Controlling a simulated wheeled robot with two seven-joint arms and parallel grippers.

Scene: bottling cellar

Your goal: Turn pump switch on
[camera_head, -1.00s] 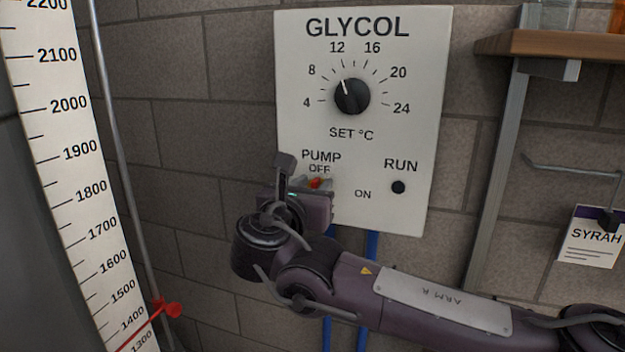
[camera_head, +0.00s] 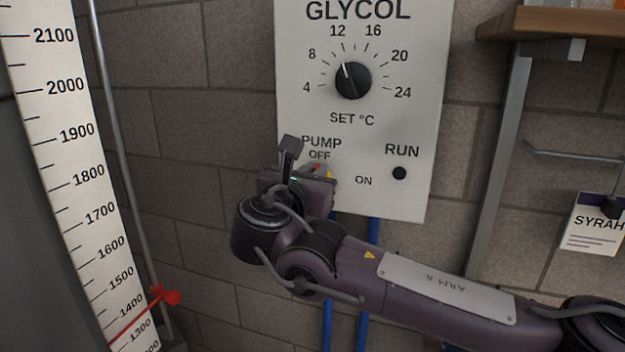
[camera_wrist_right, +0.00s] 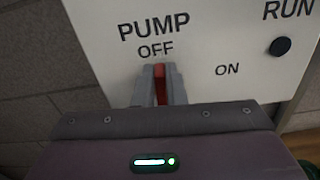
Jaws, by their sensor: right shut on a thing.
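The white glycol panel (camera_head: 420,130) is on the brick wall, with the pump switch labels OFF and ON at its lower left and lower middle. The red pump switch (camera_head: 316,168) shows just below OFF, partly hidden by my right gripper (camera_head: 322,172). In the right wrist view, the red switch (camera_wrist_right: 160,84) sits between the two grey fingers of my right gripper (camera_wrist_right: 160,88), which are shut on it below the word OFF. The switch's base is hidden. My left gripper is not in view.
Above the switch is the black set dial (camera_head: 353,80), its mark between 8 and 12. The RUN lamp (camera_head: 399,173) is dark. Blue hoses (camera_head: 367,290) hang below the panel. A wooden shelf (camera_head: 560,22) and SYRAH tag (camera_head: 597,228) are right; a level scale (camera_head: 75,150) is left.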

